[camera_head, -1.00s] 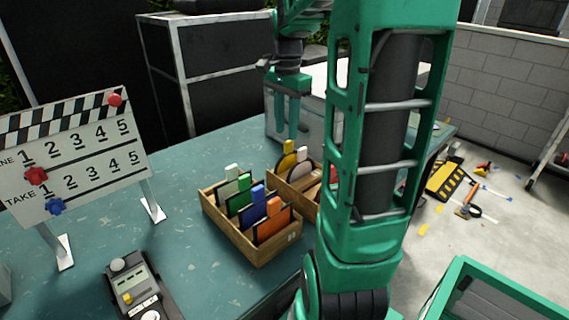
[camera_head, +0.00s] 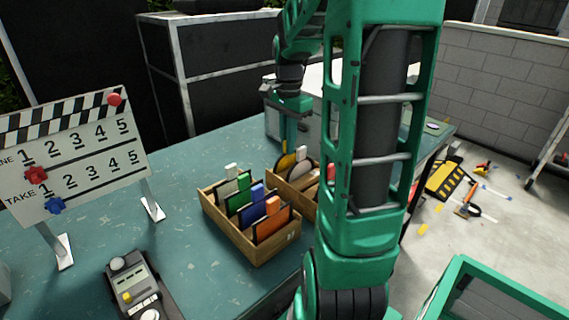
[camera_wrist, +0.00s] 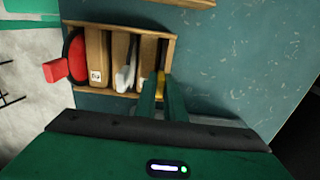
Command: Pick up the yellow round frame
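The yellow round frame (camera_head: 283,165) stands in the rear wooden box (camera_head: 272,181). In the head view only part of its disc shows, below my gripper. In the wrist view its yellow part (camera_wrist: 160,83) shows between my two fingers. My gripper (camera_head: 290,142) points down over it, with its fingertips at the frame's upper part. In the wrist view my gripper (camera_wrist: 161,90) has a narrow gap between its fingers. I cannot see clear contact with the yellow frame.
A white-tabbed round frame (camera_head: 301,161) stands beside it. The front box (camera_head: 252,256) holds several frames with coloured tabs. A clapperboard sign (camera_head: 75,160) stands left; a grey device (camera_head: 138,292) lies front left. The blue-green table is clear around the boxes.

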